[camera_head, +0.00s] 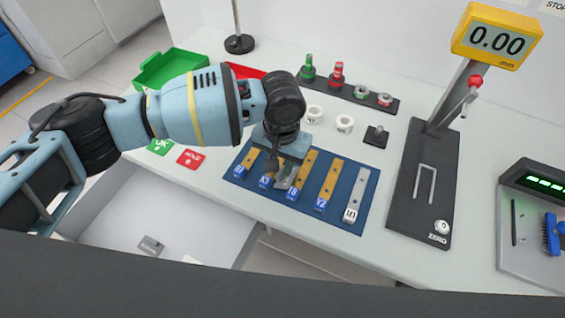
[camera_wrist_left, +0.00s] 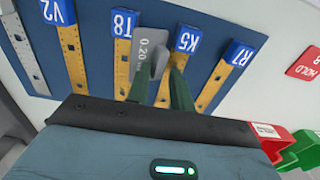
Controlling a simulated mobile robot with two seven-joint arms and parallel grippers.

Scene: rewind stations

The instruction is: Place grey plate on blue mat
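The grey plate (camera_wrist_left: 149,52), with a number starting 0.20 on it, shows in the left wrist view over the gap between the T8 and K5 strips. My left gripper (camera_wrist_left: 160,72) has its green fingers beside this plate, pointing down at the mat. Whether they press on it, and whether it touches the mat, I cannot tell. In the head view my left gripper (camera_head: 286,178) is over the blue mat (camera_head: 337,220) and partly hides the plate. My right gripper is out of view.
Yellow strips labelled R7, K5, T8 and V2 and a grey strip M1 (camera_head: 356,192) lie on the mat. A gauge stand (camera_head: 424,190) is to the right. White rings and a dark rack (camera_head: 345,90) stand behind. An open drawer (camera_head: 190,222) holds a small grey piece (camera_head: 150,245).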

